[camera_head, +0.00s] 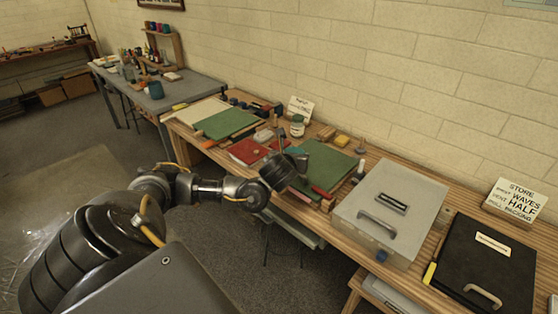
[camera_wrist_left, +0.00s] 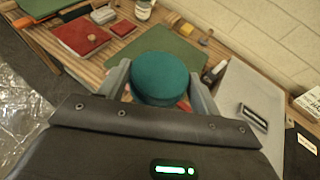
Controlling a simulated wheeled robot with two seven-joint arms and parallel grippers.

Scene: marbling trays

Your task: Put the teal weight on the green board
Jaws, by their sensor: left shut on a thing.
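My left gripper (camera_wrist_left: 160,82) is shut on the teal weight (camera_wrist_left: 160,76), a round, flat-topped block between its two fingers. In the head view my left gripper (camera_head: 296,163) is over the front of the wooden bench, and the weight is hidden behind it. A green board (camera_head: 328,163) lies flat just beyond the gripper; it also shows behind the weight in the left wrist view (camera_wrist_left: 184,48). A second green board (camera_head: 226,123) lies farther left on the bench. I cannot tell the height of the weight above the bench. My right gripper is not in view.
A red book (camera_head: 247,151) lies left of the gripper, with a jar (camera_head: 297,127) behind it. A grey metal box (camera_head: 395,205) and a black case (camera_head: 480,262) stand to the right. A red-handled tool lies near the closer board's front edge.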

